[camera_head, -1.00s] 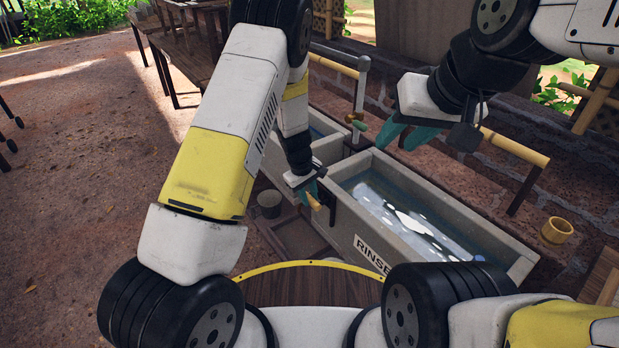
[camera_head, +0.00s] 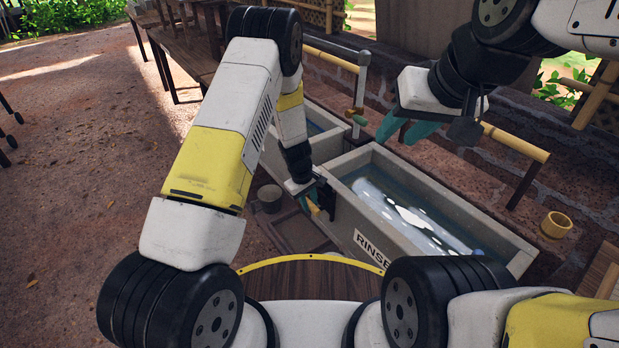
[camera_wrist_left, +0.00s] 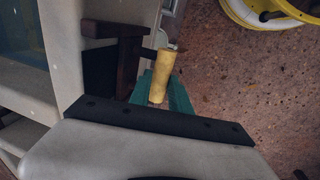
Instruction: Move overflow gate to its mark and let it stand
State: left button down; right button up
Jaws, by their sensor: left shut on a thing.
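The overflow gate shows as a pale yellow, rod-like handle (camera_head: 313,208) with dark wooden parts, at the left end wall of the basin marked RINSE (camera_head: 345,215). In the left wrist view the handle (camera_wrist_left: 161,76) stands out from a dark wooden piece (camera_wrist_left: 125,50) by the pale basin wall. My left gripper (camera_head: 314,196) is shut on the gate's handle; its teal fingers (camera_wrist_left: 165,97) lie around it. I cannot tell whether the gate touches the wall. My right gripper (camera_head: 403,130) is open and empty above the basin's far side. No mark can be made out.
The basin holds water with bright reflections. A second basin (camera_head: 312,125) and a tap (camera_head: 358,100) are behind it. A grey pot (camera_head: 269,197) and a dark wooden frame (camera_head: 297,234) lie on the ground at left. A bamboo cup (camera_head: 556,225) stands at right.

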pick_arm(q)
jog(key=shift+f, duration=0.15)
jog(key=c, duration=1.2)
grip_release()
jog(key=shift+c, duration=0.2)
notch_tip(320, 180, up, 8)
jog(key=a, duration=0.1)
jog(key=shift+s+f, duration=0.15)
jog(key=shift+s, duration=0.3)
jog(key=shift+a, duration=0.1)
